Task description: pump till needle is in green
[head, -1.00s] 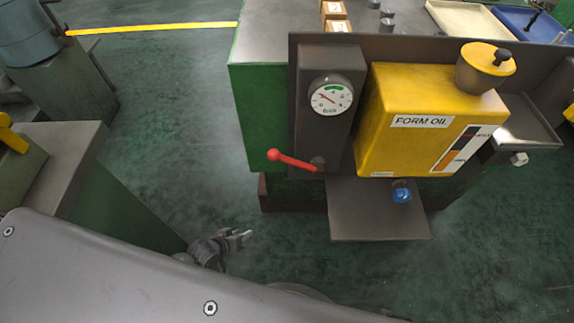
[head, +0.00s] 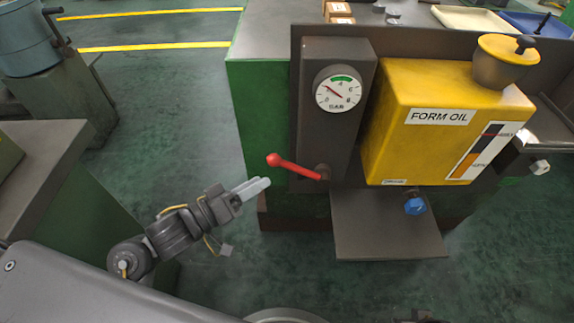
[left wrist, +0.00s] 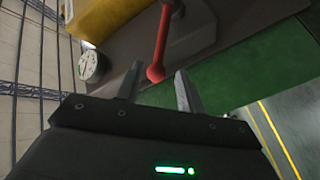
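The red pump lever (head: 297,167) comes out of the dark gauge panel and slants up to the left, ending in a round red knob. The dial gauge (head: 338,89) above it has a green band at its top; its red needle points up-left, outside the band on the low side. My left gripper (head: 262,185) is open and empty, just below and left of the knob. In the left wrist view, the knob of the lever (left wrist: 157,68) shows near the gap between the fingertips (left wrist: 158,73); contact cannot be told. My right gripper is not clearly in view.
A yellow form oil tank (head: 425,125) with a level strip stands right of the gauge. A dark shelf (head: 385,240) and a blue knob (head: 415,206) are below it. A green cabinet (head: 246,130) is behind the lever. The floor (head: 180,110) to its left is clear.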

